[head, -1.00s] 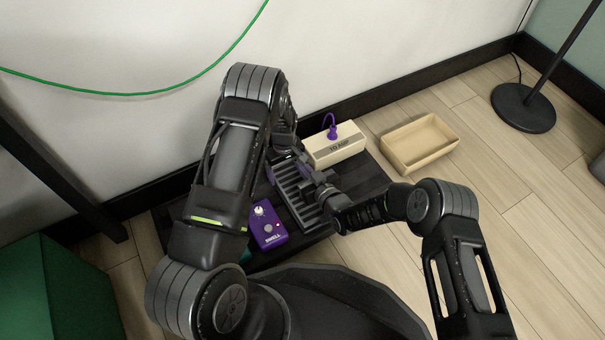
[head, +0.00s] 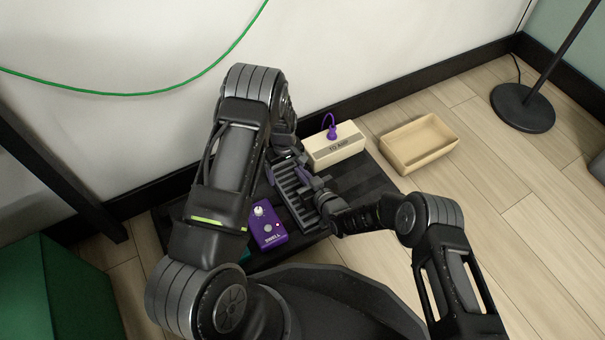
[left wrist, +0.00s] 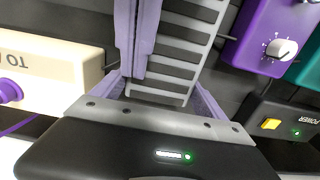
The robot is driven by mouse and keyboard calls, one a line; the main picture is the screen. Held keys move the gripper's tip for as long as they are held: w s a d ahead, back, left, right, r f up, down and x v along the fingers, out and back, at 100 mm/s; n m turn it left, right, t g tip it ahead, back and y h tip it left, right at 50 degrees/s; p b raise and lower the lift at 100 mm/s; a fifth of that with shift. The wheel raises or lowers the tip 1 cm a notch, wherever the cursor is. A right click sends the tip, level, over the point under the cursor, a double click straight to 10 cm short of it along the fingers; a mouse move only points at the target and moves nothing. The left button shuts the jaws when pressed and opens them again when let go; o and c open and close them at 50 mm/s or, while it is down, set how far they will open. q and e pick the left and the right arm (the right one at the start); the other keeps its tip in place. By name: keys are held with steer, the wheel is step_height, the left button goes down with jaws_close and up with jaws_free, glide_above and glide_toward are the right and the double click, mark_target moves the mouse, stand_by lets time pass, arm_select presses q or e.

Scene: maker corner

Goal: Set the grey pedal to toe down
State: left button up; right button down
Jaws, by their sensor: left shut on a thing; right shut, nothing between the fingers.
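The grey pedal (head: 291,193) has a ribbed dark grey top and sits on the black board beneath my arms; it also shows in the left wrist view (left wrist: 186,47). My left gripper (left wrist: 160,90) is shut across the pedal's wall-side end, one purple finger at each side; the arm partly hides this in the head view. My right gripper (head: 304,177) is shut and empty. In the left wrist view its two purple fingers (left wrist: 137,70) lie together over the pedal's left part; whether they touch it I cannot tell. The pedal's tilt is unclear.
A purple pedal (head: 269,227) stands left of the grey one. A cream TO AMP box (head: 335,148) with a purple plug is close on the right. A black power box (left wrist: 283,122) and a teal pedal (left wrist: 305,65) are nearby. A shallow tray (head: 420,145) stands right.

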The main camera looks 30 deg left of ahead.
arm_select(q)
steer(key=o, duration=1.7)
steer(key=shift+w+a+r, duration=0.2)
steer(key=shift+a, duration=0.05)
arm_select(e)
steer(key=shift+s+d+f, duration=0.2)
steer(key=shift+s+f, duration=0.05)
steer(key=shift+f, duration=0.45)
arm_select(q)
steer(key=shift+o, duration=1.3)
steer(key=shift+s+d+f, duration=0.1)
steer(key=shift+f, duration=0.05)
arm_select(e)
steer(key=shift+a, duration=0.15)
steer(key=shift+r, duration=0.1)
arm_select(q)
step_height(320, 180, up, 12)
arm_select(e)
steer(key=shift+w+r, duration=0.1)
steer(key=shift+r, duration=0.05)
arm_select(q)
steer(key=shift+s, duration=0.1)
